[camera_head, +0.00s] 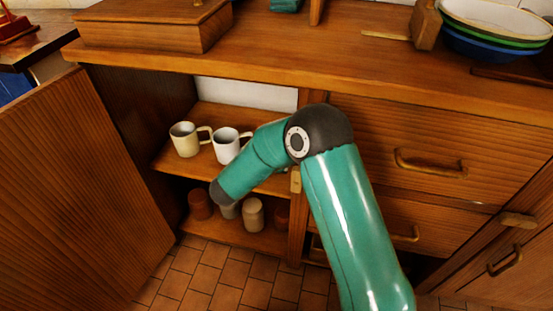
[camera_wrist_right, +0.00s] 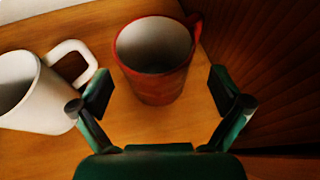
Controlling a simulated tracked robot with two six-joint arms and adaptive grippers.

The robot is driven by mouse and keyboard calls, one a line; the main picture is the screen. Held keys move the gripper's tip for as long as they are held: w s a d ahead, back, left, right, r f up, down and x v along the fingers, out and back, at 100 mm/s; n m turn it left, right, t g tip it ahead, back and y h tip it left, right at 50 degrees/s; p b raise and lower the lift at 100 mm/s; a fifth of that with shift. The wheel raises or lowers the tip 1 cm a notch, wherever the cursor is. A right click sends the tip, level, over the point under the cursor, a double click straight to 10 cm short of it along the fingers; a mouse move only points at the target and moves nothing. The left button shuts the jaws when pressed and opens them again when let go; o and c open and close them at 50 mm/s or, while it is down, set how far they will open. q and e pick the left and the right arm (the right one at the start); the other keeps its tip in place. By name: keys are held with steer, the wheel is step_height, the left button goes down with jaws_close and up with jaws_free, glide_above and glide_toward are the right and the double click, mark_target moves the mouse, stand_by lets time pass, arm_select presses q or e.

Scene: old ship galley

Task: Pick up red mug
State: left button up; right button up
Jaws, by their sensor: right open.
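The red mug (camera_wrist_right: 157,60) stands on a wooden shelf in the right wrist view, with a pale grey inside and its handle at the upper right. My right gripper (camera_wrist_right: 162,92) is open, with one finger on each side of the mug's lower part in the picture. Gaps show between the fingers and the mug, and nothing is held. In the head view my right arm hides the red mug and the right gripper. My left gripper is in neither view.
A white mug (camera_wrist_right: 32,95) stands close left of the left finger; it also shows in the head view (camera_head: 227,147) beside a cream mug (camera_head: 185,140). A dark wooden wall is at right in the wrist view. Several cups stand on the lower shelf (camera_head: 235,237). A cabinet door (camera_head: 75,200) stands open.

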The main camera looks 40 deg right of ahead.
steer(key=b+x, duration=0.2)
steer(key=x, duration=0.2)
steer(key=shift+w+d+f, duration=0.15)
steer(key=shift+w+f, duration=0.15)
steer(key=shift+w, duration=0.05)
steer(key=shift+w+d, duration=0.15)
steer(key=shift+d, duration=0.1)
steer(key=c, duration=1.2)
steer(key=shift+r, duration=0.1)
steer(key=shift+w+a+r+p, duration=0.15)
steer(key=shift+r+p, duration=0.25)
steer(key=shift+p, duration=0.05)
steer(key=shift+r, duration=0.4)
step_height(320, 180, up, 10)
steer(key=p, duration=0.4)
steer(key=w+a+p, duration=0.1)
steer(key=w+a, duration=0.3)
steer(key=w, duration=0.1)
steer(key=w+a+p, duration=0.1)
steer(key=w+a, duration=0.3)
steer(key=w, duration=0.1)
steer(key=w+a+p, duration=0.2)
steer(key=w+a, duration=0.2)
steer(key=w, duration=0.1)
steer(key=shift+a+f, duration=0.1)
steer(key=shift+a, duration=0.25)
